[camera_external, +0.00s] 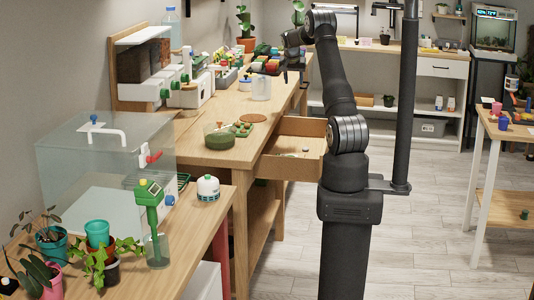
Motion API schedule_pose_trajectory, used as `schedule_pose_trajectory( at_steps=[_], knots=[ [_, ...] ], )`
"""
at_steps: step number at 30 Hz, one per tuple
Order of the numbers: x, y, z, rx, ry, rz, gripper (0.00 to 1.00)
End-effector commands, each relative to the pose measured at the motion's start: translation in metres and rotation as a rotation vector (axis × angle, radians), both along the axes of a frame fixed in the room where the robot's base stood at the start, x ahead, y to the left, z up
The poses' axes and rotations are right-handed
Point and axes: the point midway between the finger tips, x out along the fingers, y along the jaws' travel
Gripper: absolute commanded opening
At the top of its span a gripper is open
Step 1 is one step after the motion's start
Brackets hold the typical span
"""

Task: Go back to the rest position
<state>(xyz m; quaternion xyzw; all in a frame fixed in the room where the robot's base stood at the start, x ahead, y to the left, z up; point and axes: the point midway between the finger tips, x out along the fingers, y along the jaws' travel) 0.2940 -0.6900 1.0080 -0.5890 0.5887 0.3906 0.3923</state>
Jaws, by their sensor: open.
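My arm rises from the dark column and bends at the top over the long wooden bench (224,157). My gripper (287,76) is small and dark at the far end of the arm, above or near the bench's right edge. It is open, and I see nothing held in it. The fine detail of the fingers is too small to make out.
An open drawer (293,168) juts from the bench beside my arm. A clear box (75,165), a green-topped probe in a glass (157,250) and several potted plants stand at the front left. A white canister (261,88) and colourful items stand near my gripper. The floor (430,240) to the right is clear.

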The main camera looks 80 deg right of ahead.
Motion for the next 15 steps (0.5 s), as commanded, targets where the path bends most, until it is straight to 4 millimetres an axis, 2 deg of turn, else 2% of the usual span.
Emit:
schedule_pose_trajectory(
  at_steps=[1, 15],
  knots=[
    [0.012, 0.002, -0.013, 0.008, 0.004, 0.004, 0.49],
    [0.091, 0.001, -0.061, 0.006, 0.002, 0.002, 0.49]
  ],
)
